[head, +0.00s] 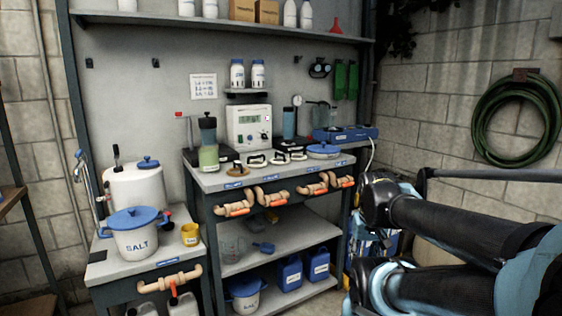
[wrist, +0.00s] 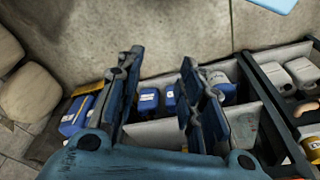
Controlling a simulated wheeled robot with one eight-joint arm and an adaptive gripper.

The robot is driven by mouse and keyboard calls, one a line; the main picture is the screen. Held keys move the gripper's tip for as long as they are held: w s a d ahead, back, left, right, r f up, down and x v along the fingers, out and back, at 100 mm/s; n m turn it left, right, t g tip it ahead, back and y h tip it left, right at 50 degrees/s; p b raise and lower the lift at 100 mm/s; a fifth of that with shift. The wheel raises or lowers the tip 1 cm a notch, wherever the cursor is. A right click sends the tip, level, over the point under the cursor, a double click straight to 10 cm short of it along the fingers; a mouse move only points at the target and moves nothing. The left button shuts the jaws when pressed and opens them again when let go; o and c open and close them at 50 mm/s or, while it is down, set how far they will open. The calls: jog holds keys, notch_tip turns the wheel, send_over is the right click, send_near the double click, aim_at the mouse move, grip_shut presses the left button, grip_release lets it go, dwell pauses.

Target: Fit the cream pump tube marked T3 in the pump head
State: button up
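Several small cream and black pieces (head: 278,158) lie in a row on the grey bench top in the head view. They may be pump tubes, but I cannot read a T3 mark on any of them. A white box with a display (head: 248,127) stands behind them; I cannot tell whether it carries the pump head. My gripper (wrist: 161,60) shows in the wrist view with its two dark fingers apart and nothing between them. It is away from the small pieces, pointing over blue containers and the floor. My arm fills the right of the head view; its gripper end is not clearly visible there.
The bench (head: 217,181) also holds a green-filled jar (head: 208,150), a blue-lidded dish (head: 323,150) and a blue device (head: 346,133). Orange-gripped pipe handles (head: 272,196) line its front. A salt bucket (head: 136,239) stands left. Blue jugs (head: 289,272) sit on the lower shelf.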

aim_at(280, 153)
jog(key=shift+a, duration=0.1)
jog(key=w+a+r+n+t+y, duration=0.3)
jog(key=w+a+r, duration=0.35)
jog(key=w, duration=0.65)
jog(key=w+a+r+n+t+y, duration=0.1)
jog(key=w+a+r+t+y, duration=0.4)
jog(key=w, duration=0.9)
jog(key=w+a+r+n+t+y, duration=0.1)
jog(key=w+a+r+n+t, duration=0.2)
jog(key=w+a+r, duration=0.75)
jog(key=w+a+f, duration=0.1)
jog(key=w+a, duration=0.1)
jog(key=w, duration=0.3)
jog(key=w+a+f, duration=0.2)
jog(key=w, duration=0.3)
jog(key=w+a+f, duration=0.2)
jog(key=w, duration=0.4)
jog(key=shift+w+f, duration=0.1)
grip_shut()
